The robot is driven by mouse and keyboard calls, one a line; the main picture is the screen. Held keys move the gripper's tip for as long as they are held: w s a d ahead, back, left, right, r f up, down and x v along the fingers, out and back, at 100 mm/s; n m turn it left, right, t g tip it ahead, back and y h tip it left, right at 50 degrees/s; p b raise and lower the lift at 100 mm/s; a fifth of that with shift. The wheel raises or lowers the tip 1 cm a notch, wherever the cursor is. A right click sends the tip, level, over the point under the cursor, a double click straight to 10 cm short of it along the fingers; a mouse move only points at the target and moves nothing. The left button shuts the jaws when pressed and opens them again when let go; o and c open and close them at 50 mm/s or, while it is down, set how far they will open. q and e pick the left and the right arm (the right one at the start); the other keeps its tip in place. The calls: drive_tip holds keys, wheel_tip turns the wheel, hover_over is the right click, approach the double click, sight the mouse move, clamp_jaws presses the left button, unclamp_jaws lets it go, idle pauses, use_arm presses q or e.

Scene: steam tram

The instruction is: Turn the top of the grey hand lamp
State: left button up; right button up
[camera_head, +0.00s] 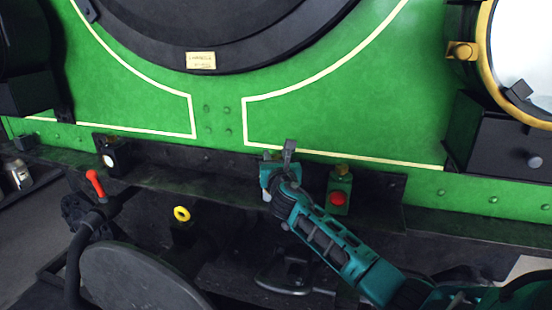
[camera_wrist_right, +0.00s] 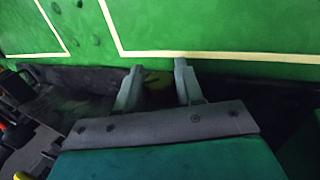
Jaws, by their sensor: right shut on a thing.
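My right gripper (camera_head: 288,152) reaches up to the dark ledge below the green front; its fingers also show in the right wrist view (camera_wrist_right: 158,76). My left gripper is not in view.
A green lamp with a red lens (camera_head: 338,199) stands close to the right of my gripper. A dark lamp with a white lens (camera_head: 110,158) stands farther left on the ledge. A red-handled lever (camera_head: 95,184), a yellow ring (camera_head: 182,213) and a round buffer (camera_head: 135,278) are lower left.

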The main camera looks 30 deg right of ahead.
drive_tip(key=shift+h, duration=0.3)
drive_tip(key=m+g+h, duration=0.2)
drive_tip(key=shift+a+h, duration=0.1)
drive_tip(key=shift+h, duration=0.2)
drive_tip(key=m+g+h, duration=0.2)
drive_tip(key=m+h, duration=0.1)
drive_tip(key=shift+w+g, duration=0.1)
drive_tip(key=shift+g, duration=0.3)
drive_tip(key=m+g+h+b, duration=0.1)
drive_tip(key=m+g+h, duration=0.1)
drive_tip(key=g, duration=0.1)
drive_tip(key=shift+f, duration=0.15)
drive_tip(key=shift+m+g+h+b, duration=0.6)
drive_tip(key=shift+m+g+b, duration=0.6)
drive_tip(key=shift+g, duration=0.7)
drive_tip(key=o, duration=0.9)
drive_tip(key=shift+o, duration=0.2)
